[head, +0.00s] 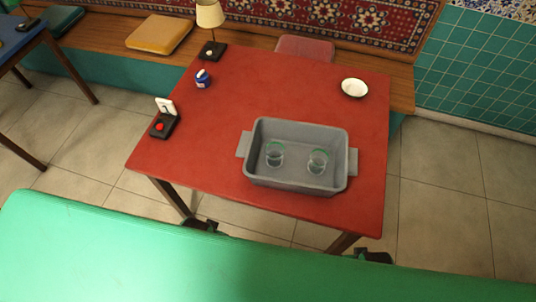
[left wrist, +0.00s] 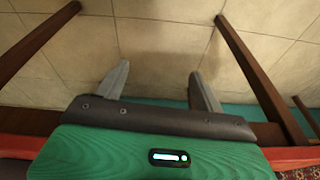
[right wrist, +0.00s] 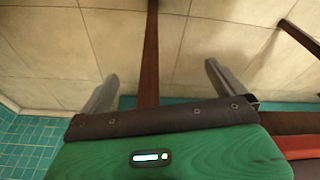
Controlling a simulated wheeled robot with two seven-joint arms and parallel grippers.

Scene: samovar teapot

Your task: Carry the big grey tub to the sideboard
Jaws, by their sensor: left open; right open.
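The big grey tub (head: 292,185) stands on the near part of the red table, with a flat handle at its left and right ends. Two clear glasses, a left one (head: 275,153) and a right one (head: 318,161), stand inside it. My left gripper (left wrist: 160,84) is open and empty, fingers apart over the tiled floor. My right gripper (right wrist: 162,82) is also open and empty. In the head view only dark parts of the left gripper (head: 200,226) and right gripper (head: 373,256) show, below the table's near edge, apart from the tub. I cannot make out a sideboard.
The red table (head: 225,140) also holds a white bowl (head: 354,88), a lamp (head: 211,30), a small blue jar (head: 203,78) and a black stand with a white card (head: 165,120). A cushioned bench (head: 110,45) runs behind. Tiled floor (head: 450,200) at right is clear.

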